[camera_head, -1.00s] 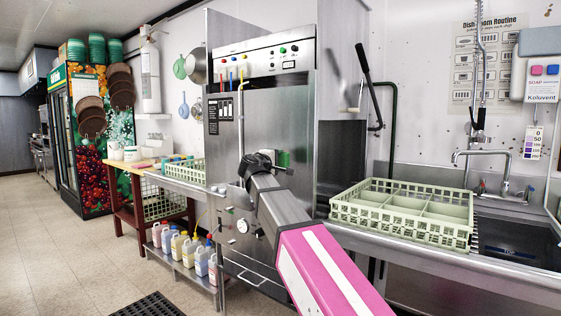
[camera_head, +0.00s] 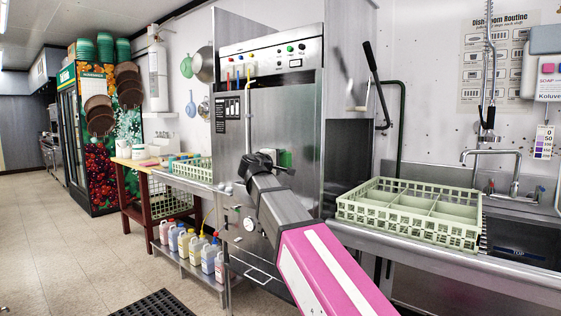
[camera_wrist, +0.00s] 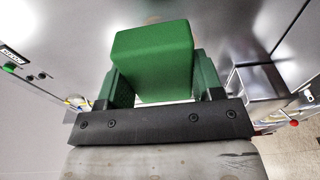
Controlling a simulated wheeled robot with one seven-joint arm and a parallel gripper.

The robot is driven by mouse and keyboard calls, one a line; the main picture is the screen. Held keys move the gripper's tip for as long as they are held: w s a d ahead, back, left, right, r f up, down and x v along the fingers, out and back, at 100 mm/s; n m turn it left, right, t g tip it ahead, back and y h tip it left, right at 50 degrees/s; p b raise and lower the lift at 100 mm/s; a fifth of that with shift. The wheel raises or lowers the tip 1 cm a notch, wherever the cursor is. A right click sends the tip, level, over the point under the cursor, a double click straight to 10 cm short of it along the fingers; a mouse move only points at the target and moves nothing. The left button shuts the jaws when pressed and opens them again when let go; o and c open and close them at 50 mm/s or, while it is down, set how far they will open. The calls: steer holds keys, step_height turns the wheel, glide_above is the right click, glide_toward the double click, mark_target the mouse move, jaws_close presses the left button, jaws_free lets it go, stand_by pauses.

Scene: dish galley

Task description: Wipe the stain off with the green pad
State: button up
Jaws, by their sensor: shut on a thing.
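The green pad (camera_wrist: 153,62) is a block held between the two green fingers of my gripper (camera_wrist: 160,84) in the wrist view. The gripper is shut on it, and the pad faces a grey metal surface. In the head view my arm reaches toward the steel dish machine (camera_head: 268,125), and a bit of green (camera_head: 285,158) shows beyond the wrist, in front of the machine's face. The gripper's fingers are mostly hidden there by my arm. I cannot make out the stain in either view.
A pale green dish rack (camera_head: 410,220) sits on the steel counter at right, beside the sink (camera_head: 522,240). Several jugs (camera_head: 190,248) stand on a low shelf at left. A black floor mat (camera_head: 152,304) lies in front. The tiled floor at left is open.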

steer(key=shift+w, duration=0.1)
steer(key=w+a+f, duration=0.3)
steer(key=w+a, duration=0.3)
steer(key=shift+s+d+x, duration=0.1)
steer(key=shift+d+x, duration=0.1)
steer(key=shift+x, duration=0.75)
steer(key=shift+s+d+x, duration=0.1)
steer(key=shift+d+x, duration=0.1)
steer(key=shift+x, duration=0.8)
steer(key=shift+s+d+x, duration=0.15)
steer(key=shift+x, duration=0.8)
steer(key=shift+x, duration=1)
steer(key=shift+s+d+f, duration=0.1)
steer(key=shift+d, duration=0.05)
